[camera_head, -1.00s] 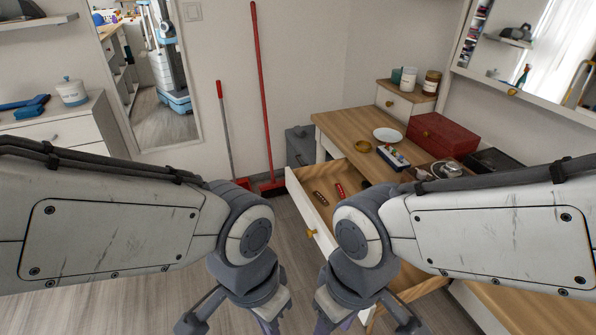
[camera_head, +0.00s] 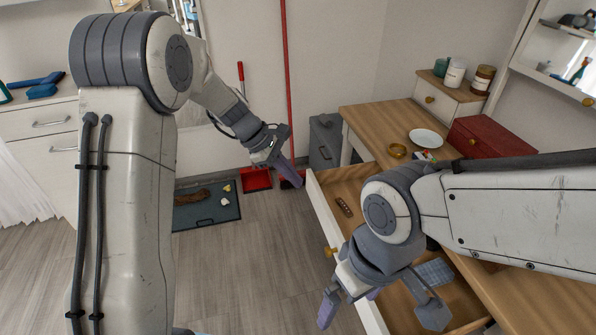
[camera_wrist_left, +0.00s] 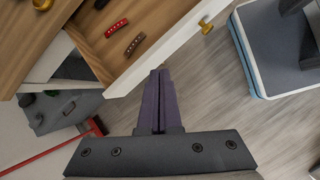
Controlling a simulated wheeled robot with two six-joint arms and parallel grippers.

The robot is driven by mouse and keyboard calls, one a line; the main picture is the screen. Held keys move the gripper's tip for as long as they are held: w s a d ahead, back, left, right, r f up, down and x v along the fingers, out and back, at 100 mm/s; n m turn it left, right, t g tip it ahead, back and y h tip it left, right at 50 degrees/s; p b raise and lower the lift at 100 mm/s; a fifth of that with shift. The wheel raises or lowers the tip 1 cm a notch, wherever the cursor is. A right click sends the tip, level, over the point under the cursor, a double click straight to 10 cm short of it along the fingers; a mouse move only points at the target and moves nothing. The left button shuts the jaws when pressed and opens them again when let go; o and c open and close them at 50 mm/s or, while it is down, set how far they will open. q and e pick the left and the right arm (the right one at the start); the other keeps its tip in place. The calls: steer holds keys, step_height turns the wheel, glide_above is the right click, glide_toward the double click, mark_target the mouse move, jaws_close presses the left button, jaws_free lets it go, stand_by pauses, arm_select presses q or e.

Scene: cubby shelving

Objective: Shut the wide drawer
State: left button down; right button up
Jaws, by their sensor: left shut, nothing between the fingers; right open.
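The wide drawer (camera_head: 322,212) of the wooden desk stands pulled out, with a white front and brass knobs. It also shows in the left wrist view (camera_wrist_left: 168,58), with a red item (camera_wrist_left: 116,28) and a brown item (camera_wrist_left: 134,45) inside. My left gripper (camera_head: 296,180) is shut and empty, just outside the far-left corner of the drawer front. In the left wrist view its purple fingers (camera_wrist_left: 160,76) point toward that front; I cannot tell whether they touch. My right gripper (camera_head: 380,308) is open over the near part of the drawer, hiding part of it.
The desk top (camera_head: 375,118) holds a white plate (camera_head: 426,138) and a red box (camera_head: 488,137). A dark mat (camera_head: 207,212) lies on the floor.

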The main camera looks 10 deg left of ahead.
arm_select(q)
steer(key=w+a+f+n+t+h, duration=0.25)
steer(key=w+a+f+n, duration=0.25)
steer(key=w+a+n, duration=0.4)
steer(key=m, duration=0.1)
glide_toward(307, 181)
steer(key=d+f, duration=0.3)
steer(key=f, duration=0.1)
steer(key=shift+w+d+r+t+y+b, duration=0.2)
steer(key=shift+w+d+y+b, duration=0.25)
steer(key=shift+d, duration=0.3)
steer(key=shift+w, duration=0.1)
